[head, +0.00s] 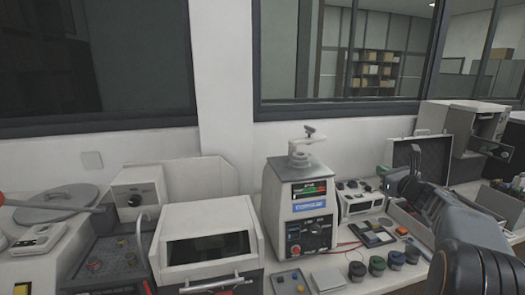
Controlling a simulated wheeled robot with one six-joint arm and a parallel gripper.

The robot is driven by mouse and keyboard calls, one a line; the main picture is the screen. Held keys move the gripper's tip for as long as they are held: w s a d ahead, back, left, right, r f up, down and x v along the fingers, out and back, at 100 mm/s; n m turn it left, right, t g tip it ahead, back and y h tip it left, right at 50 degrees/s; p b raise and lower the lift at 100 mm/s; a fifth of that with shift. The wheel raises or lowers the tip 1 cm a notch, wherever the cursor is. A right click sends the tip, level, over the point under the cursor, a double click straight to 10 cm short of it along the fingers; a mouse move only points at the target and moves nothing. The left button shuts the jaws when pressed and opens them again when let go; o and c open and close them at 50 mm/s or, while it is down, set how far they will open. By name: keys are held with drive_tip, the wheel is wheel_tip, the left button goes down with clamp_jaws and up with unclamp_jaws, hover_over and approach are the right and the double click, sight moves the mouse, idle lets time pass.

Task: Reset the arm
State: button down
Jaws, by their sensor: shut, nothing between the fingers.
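My gripper (411,181) is at the right of the head view, at the end of my dark grey arm. It is small in the picture and appears shut and empty. It is raised above the bench, in front of an open grey case. The mounting press (309,217) stands left of it at the middle of the bench. The press is a light box with a display, a blue label and a black knob on its front. A round closure with a lever sits on its grey top. My gripper is apart from the press.
Several small jars (377,265) stand on the bench between the press and my arm. The open case (423,150) and a bench machine (470,140) are behind my gripper. A white machine with a dark window (207,247) stands left of the press.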

drive_tip(key=s+a+f+n+g, duration=1)
drive_tip(key=s+a+f+n, duration=0.2)
drive_tip(key=f+n, duration=0.4)
drive_tip(key=s+a+n+g+h, duration=0.1)
drive_tip(key=s+a+n, duration=0.3)
drive_tip(key=s+n, duration=0.4)
drive_tip(key=s+a+n+g+h, duration=0.2)
drive_tip(key=s+a+n, duration=0.3)
drive_tip(key=s+n, duration=0.3)
drive_tip(key=shift+s+f+h, duration=0.35)
drive_tip(key=shift+s+h, duration=0.15)
drive_tip(key=shift+s, duration=1.3)
